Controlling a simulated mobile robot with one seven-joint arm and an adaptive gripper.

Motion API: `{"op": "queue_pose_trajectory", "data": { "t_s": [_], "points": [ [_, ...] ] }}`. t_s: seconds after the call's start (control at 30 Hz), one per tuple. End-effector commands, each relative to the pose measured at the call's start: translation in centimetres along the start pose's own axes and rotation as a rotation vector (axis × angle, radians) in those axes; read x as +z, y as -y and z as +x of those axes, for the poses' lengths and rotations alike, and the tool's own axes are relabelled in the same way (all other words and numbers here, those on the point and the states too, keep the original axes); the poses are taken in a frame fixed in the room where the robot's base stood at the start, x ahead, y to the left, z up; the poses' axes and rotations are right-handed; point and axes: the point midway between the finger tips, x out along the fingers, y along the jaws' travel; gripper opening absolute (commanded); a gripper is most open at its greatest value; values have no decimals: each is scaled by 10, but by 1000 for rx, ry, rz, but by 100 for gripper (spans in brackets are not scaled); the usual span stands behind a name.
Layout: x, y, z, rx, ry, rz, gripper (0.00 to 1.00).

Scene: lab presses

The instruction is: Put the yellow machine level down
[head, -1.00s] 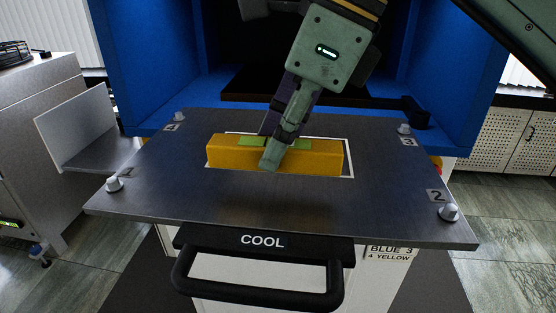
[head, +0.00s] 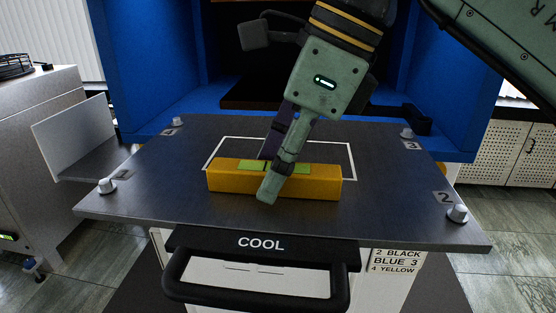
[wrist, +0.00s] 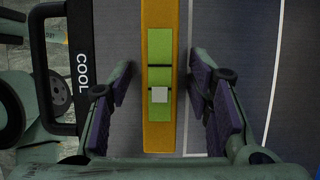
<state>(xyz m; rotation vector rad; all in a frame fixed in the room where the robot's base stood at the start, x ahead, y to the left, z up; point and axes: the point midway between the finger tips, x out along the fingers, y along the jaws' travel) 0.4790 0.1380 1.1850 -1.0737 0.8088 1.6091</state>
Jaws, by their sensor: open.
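The yellow machine level (head: 225,182) is a long yellow bar with a green window on top. It lies flat on the dark metal plate (head: 390,210), toward the front side of a white outlined rectangle. In the wrist view the level (wrist: 160,135) runs top to bottom, beside one white line. My gripper (head: 268,178) reaches down from above with one finger in front of the level and one behind. In the wrist view my gripper (wrist: 158,92) is open, with a gap on both sides of the level.
A black handle marked COOL (head: 255,285) sticks out at the plate's front. Knobs stand at the plate corners, including the front right knob (head: 457,213). A blue press frame (head: 130,60) rises behind the plate. Bare plate lies around the level.

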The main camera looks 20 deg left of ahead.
Motion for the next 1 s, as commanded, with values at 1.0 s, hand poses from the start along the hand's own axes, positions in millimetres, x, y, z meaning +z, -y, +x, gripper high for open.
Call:
{"op": "queue_pose_trajectory", "data": {
  "t_s": [1.0],
  "points": [
    [3, 0, -123, 0, -1, 2, 46]
  ]
}}
